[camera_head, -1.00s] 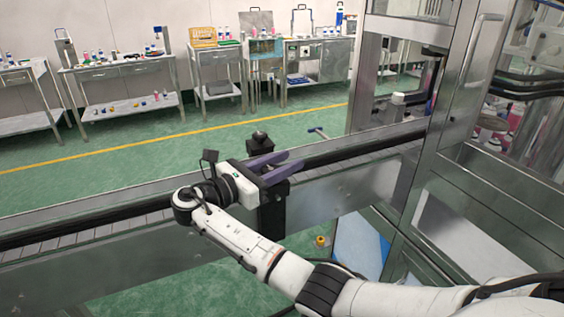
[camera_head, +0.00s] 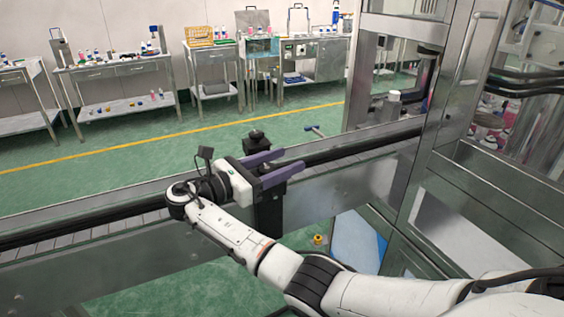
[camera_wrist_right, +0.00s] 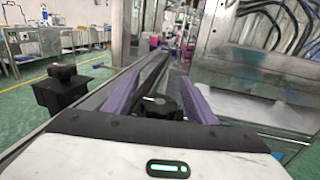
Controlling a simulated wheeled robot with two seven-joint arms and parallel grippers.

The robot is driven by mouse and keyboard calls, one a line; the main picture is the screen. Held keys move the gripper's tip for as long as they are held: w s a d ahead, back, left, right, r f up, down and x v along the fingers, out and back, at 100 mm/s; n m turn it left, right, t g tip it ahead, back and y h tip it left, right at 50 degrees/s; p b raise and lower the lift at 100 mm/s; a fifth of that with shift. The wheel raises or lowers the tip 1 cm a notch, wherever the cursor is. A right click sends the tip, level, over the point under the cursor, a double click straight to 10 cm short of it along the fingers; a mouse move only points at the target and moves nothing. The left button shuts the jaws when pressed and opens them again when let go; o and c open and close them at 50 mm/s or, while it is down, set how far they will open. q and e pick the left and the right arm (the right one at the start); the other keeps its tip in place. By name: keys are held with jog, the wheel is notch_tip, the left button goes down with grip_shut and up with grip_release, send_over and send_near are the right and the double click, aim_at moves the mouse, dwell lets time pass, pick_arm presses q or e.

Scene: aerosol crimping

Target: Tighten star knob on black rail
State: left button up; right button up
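A black star knob (camera_wrist_right: 160,108) shows in the right wrist view, between the two purple fingers of my right gripper (camera_wrist_right: 160,76). The fingers are apart, with a small gap visible on each side of the knob. In the head view my right gripper (camera_head: 293,158) is over a black bracket (camera_head: 268,212) on the near side of the black rail (camera_head: 345,152); its fingers and body hide the near knob there. A second black knob (camera_head: 257,134) on a black block stands beyond the fingers, and also shows at left in the wrist view (camera_wrist_right: 62,72). My left gripper is not in view.
The steel conveyor frame (camera_head: 120,258) runs across the view beneath my right arm. A steel machine cabinet (camera_head: 440,130) stands at the right. Benches with bottles (camera_head: 120,70) line the far wall, across open green floor. A small yellow item (camera_head: 318,239) lies below the conveyor.

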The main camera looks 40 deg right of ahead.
aim_at(260, 171)
jog(key=a, duration=0.3)
jog(key=a+b, duration=0.1)
jog(key=a, duration=0.3)
jog(key=a+b, duration=0.1)
jog(key=a, duration=0.2)
jog(key=shift+w+a, duration=0.2)
jog(key=shift+w, duration=0.1)
